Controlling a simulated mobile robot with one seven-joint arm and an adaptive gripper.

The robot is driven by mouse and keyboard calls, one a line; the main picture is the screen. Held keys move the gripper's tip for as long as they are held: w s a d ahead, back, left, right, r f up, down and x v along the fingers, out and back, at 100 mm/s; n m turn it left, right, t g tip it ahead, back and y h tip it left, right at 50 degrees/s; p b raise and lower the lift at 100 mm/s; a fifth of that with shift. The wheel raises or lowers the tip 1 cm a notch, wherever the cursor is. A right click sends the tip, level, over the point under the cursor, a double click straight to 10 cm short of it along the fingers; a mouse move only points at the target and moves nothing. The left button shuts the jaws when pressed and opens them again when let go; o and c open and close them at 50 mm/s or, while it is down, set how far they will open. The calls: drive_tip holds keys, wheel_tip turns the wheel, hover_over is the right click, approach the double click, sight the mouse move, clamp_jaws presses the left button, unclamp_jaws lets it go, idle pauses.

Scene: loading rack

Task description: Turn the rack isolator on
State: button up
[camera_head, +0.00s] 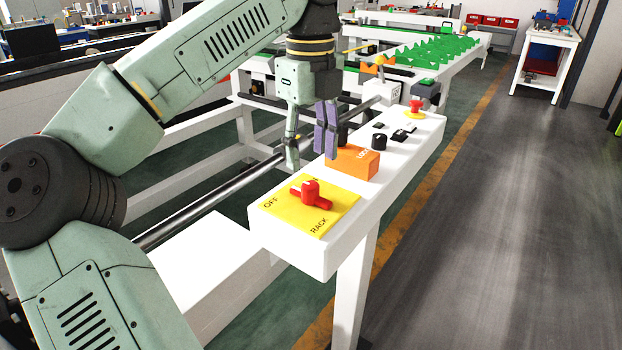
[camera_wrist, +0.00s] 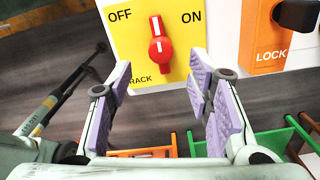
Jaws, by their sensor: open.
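The rack isolator is a red rotary knob (camera_head: 311,192) on a yellow plate (camera_head: 338,198) at the near end of the white panel. In the wrist view the knob (camera_wrist: 160,47) shows between the printed OFF and ON, with RACK below. Its white-marked handle points up in that view, between the two words and slightly toward OFF. My gripper (camera_head: 309,155) is open and empty above the panel, behind the knob in the head view. In the wrist view my gripper's purple-padded fingers (camera_wrist: 158,80) stand apart below the knob, not touching it.
An orange LOCK block (camera_head: 352,162) with a black knob (camera_wrist: 296,15) stands beside the yellow plate. Further along the white panel (camera_head: 410,150) are black switches (camera_head: 379,141) and a red button (camera_head: 416,104) on yellow. Green rack parts (camera_head: 425,57) lie behind. The floor at right is clear.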

sight(311, 185)
wheel_tip(311, 185, down, 6)
drive_tip(key=shift+f+p, duration=0.1)
drive_tip(key=shift+p, duration=0.3)
clamp_jaws()
idle(0.5)
